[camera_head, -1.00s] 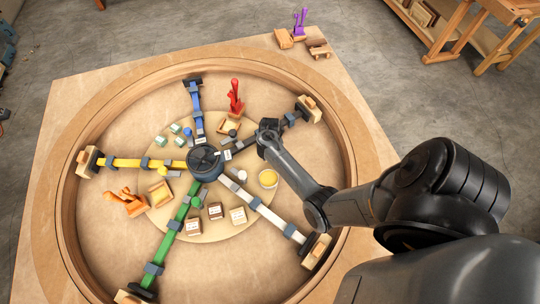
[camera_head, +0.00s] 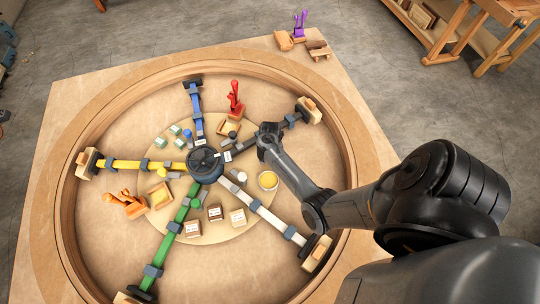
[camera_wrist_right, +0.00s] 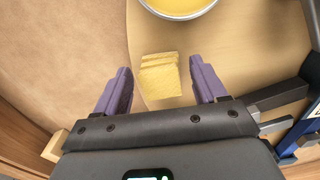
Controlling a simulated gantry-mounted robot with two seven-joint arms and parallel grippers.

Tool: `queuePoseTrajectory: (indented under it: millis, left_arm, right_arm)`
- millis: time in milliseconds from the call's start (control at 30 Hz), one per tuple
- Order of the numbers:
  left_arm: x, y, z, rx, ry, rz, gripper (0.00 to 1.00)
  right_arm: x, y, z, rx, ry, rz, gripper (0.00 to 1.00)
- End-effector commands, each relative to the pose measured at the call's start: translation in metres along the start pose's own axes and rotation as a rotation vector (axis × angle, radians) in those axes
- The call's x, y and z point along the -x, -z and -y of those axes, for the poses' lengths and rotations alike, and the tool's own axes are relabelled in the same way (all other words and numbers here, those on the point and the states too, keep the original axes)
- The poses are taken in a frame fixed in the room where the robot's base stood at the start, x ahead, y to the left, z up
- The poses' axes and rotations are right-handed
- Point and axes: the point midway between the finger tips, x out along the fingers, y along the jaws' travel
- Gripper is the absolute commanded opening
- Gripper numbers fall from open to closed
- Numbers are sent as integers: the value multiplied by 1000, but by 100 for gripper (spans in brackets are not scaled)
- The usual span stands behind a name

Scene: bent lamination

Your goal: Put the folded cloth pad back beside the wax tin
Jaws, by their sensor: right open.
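The folded cloth pad (camera_wrist_right: 160,78) is a small yellow layered stack in the right wrist view. It lies near the edge of the pale round board, a short gap from the wax tin (camera_wrist_right: 180,5). The tin is round, with yellow wax inside, and also shows in the head view (camera_head: 268,180). My right gripper (camera_wrist_right: 162,82) is open, its purple fingers on either side of the pad with gaps on both sides. I cannot tell the fingertips' height above the board. In the head view my right wrist hides the pad and the fingers. My left gripper is not in view.
A dark central hub (camera_head: 207,163) holds coloured radial strips: blue (camera_head: 196,115), yellow (camera_head: 125,163), green (camera_head: 177,222) and white (camera_head: 265,212). Small boxes (camera_head: 215,213) stand below the hub. A red clamp (camera_head: 235,98) and orange clamp (camera_head: 128,205) stand nearby.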

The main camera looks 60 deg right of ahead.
Motion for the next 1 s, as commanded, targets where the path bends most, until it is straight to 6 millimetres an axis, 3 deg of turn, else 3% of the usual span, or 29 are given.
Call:
queuePoseTrajectory:
  millis: [267,700,1000]
  left_arm:
    - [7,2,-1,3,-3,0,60]
    - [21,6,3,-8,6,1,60]
    - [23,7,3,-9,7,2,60]
  right_arm:
    - [24,1,-1,0,-2,-3,71]
    - [100,1,-1,1,-2,-2,71]
    - [126,-9,1,63,-18,-29,71]
